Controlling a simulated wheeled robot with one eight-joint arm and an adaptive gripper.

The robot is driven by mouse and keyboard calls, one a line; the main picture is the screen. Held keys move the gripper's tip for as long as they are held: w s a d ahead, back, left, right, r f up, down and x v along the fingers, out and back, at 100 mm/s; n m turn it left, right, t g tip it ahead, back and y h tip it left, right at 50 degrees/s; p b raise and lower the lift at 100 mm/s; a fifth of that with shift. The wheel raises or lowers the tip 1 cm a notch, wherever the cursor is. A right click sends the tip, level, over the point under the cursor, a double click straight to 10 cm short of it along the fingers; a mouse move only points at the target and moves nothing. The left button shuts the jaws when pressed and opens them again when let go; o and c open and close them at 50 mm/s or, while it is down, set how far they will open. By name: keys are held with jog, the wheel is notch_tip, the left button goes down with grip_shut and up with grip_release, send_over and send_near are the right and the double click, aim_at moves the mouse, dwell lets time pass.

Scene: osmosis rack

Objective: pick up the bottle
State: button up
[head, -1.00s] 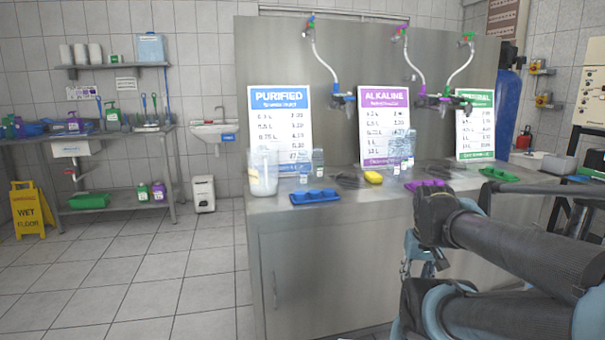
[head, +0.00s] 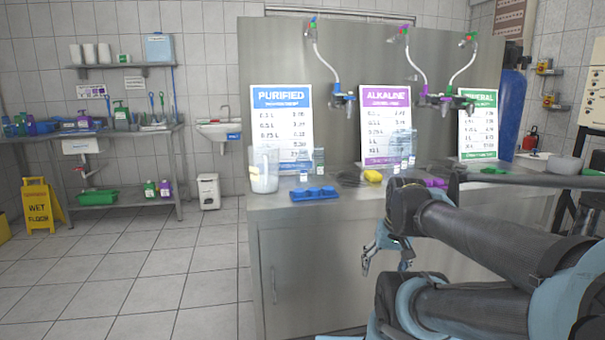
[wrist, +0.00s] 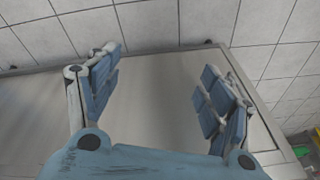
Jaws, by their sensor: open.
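Several small, clear bottles stand on the steel counter: a pair (head: 319,160) right of the white-filled jug, and another group (head: 404,145) in front of the ALKALINE sign. I cannot tell which one is the task's bottle. My gripper (head: 386,260) hangs in front of the counter's front face, below the top and apart from the bottles. Its blue-padded fingers are spread with nothing between them in the wrist view (wrist: 160,95).
On the counter (head: 345,200) are a clear jug (head: 264,172), a blue tray (head: 314,194), a yellow object (head: 372,176) and a purple tray (head: 436,183) partly behind my arm. Taps hang above. The tiled floor at left is free near the counter; a yellow wet-floor sign (head: 42,204) stands farther left.

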jog(key=w+a+r+m+t+y, duration=0.1)
jog(key=w+a+r+m+y, duration=0.4)
jog(key=w+a, duration=0.45)
jog(key=m+t+y, duration=0.7)
jog(key=m+y, duration=0.1)
jog(key=m, duration=1)
send_near(304, 166)
jog(key=s+d, duration=0.1)
jog(key=d+f, duration=0.1)
jog(key=d, duration=0.1)
jog(key=s+d, duration=0.1)
jog(key=d, duration=0.1)
jog(key=shift+s+f, duration=0.3)
jog(key=shift+w+d+m+y, duration=0.1)
jog(key=shift+w+m+y, duration=0.2)
jog(key=shift+w+m, duration=0.35)
jog(key=x, duration=1.7)
jog(key=shift+w+r, duration=0.2)
jog(key=shift+w, duration=0.05)
jog(key=shift+d, duration=0.1)
jog(key=c, duration=0.9)
